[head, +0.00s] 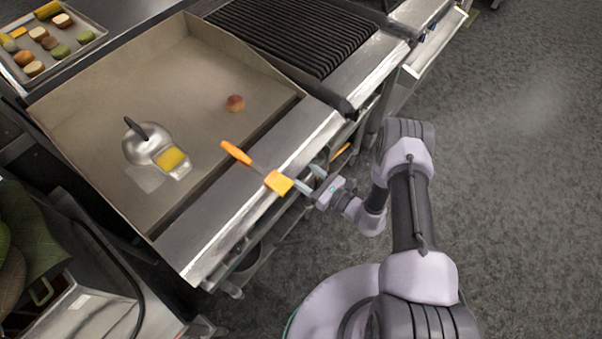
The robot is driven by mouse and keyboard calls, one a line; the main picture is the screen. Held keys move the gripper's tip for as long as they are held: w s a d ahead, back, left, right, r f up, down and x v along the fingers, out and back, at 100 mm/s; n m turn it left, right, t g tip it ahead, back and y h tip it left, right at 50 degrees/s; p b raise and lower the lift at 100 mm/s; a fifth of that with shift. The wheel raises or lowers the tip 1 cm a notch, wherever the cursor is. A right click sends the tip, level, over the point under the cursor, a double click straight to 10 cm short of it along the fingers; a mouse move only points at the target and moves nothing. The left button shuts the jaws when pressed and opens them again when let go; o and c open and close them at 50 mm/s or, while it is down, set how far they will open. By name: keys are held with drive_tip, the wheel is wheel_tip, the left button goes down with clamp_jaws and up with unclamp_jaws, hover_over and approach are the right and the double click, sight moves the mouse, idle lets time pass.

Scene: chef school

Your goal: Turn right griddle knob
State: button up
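The griddle (185,75) is a wide flat plate with raised walls and a steel front ledge (215,235). Its front face falls away below the ledge, and I cannot make out the right knob; the ledge and my gripper hide much of that area. My gripper (306,179) is at the ledge's front edge, right of the ledge's middle. Its two fingers look apart, with no knob visible between them. An orange-handled tool (237,152) with a yellow-orange end (278,183) lies across the ledge, close to one fingertip; I cannot tell whether they touch.
A round metal press (146,145), a yellow-faced device (172,160) and a small round brown food item (235,103) sit on the griddle. A ribbed grill (295,35) adjoins at the back right. A food tray (70,65) is top left. Open floor (520,190) lies right.

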drive_tip(key=m+b, duration=0.1)
drive_tip(key=m, duration=0.3)
drive_tip(key=shift+f+m+b, duration=0.1)
drive_tip(key=shift+m+b, duration=0.2)
drive_tip(key=m+b, duration=0.1)
drive_tip(key=m, duration=0.3)
drive_tip(key=shift+m, duration=0.3)
drive_tip(key=m+b, duration=0.1)
drive_tip(key=m, duration=0.3)
drive_tip(key=shift+m, duration=1.8)
drive_tip(key=shift+m+b, duration=0.3)
drive_tip(key=o, duration=1.4)
